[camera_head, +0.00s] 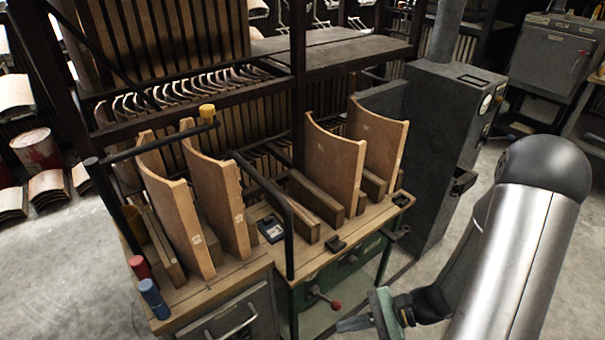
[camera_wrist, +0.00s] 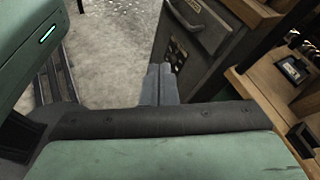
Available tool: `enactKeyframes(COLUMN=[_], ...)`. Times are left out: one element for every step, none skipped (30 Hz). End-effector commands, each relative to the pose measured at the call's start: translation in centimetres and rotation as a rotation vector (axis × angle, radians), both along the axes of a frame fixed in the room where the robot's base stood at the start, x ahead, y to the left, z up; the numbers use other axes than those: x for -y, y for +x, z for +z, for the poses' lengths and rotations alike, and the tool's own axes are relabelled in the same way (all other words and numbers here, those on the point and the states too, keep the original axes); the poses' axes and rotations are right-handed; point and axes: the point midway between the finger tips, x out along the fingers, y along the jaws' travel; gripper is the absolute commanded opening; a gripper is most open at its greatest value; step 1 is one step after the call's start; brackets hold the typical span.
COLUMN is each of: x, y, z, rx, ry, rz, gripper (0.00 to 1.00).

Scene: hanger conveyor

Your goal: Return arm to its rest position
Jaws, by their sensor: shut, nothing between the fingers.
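My gripper (camera_head: 350,324) is at the bottom of the head view, in front of the wooden-topped workbench and right of the red-knobbed lever. In the wrist view its grey fingers (camera_wrist: 160,84) are together with nothing between them, and the floor and a grey cabinet lie beyond. My silver arm comes in from the right of the head view. Part of the gripper is cut off by the lower edge.
The workbench (camera_head: 318,262) holds curved wooden panels (camera_head: 334,165) in upright slots. A black bent rail (camera_head: 285,205) rises from it. A lever with a red knob (camera_head: 336,305) sticks out in front. A grey cabinet (camera_head: 440,140) stands behind. Bare floor (camera_head: 475,185) lies right of it.

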Motion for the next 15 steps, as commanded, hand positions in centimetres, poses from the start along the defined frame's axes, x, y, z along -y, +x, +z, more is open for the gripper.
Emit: enactKeyframes(x=[-0.4,-0.5,-0.5,-0.5,-0.5,-0.3,-0.2,0.0,0.2,0.4,0.7,1.1,1.4,1.6,2.0], y=[-0.7,-1.1,-1.8,-2.3,-2.7,-3.3,-3.6,-4.0,-4.4,-4.6,-4.8,-5.0,-5.1,-5.2,-5.3], z=[2.1,3.0,4.1,4.9,5.8,6.8,7.6,8.4,9.4,10.2,11.0,12.1,12.8,13.6,14.6], rx=[0.056,0.083,0.122,0.149,0.18,0.223,0.254,0.29,0.336,0.372,0.41,0.461,0.498,0.537,0.584], ry=[-0.066,-0.104,-0.157,-0.197,-0.237,-0.295,-0.338,-0.382,-0.443,-0.487,-0.535,-0.596,-0.641,-0.685,-0.741], rz=[0.108,0.169,0.251,0.31,0.368,0.443,0.499,0.553,0.62,0.67,0.718,0.777,0.817,0.854,0.899], gripper=[0.0,0.0,0.0,0.0,0.0,0.0,0.0,0.0,0.0,0.0,0.0,0.0,0.0,0.0,0.0])
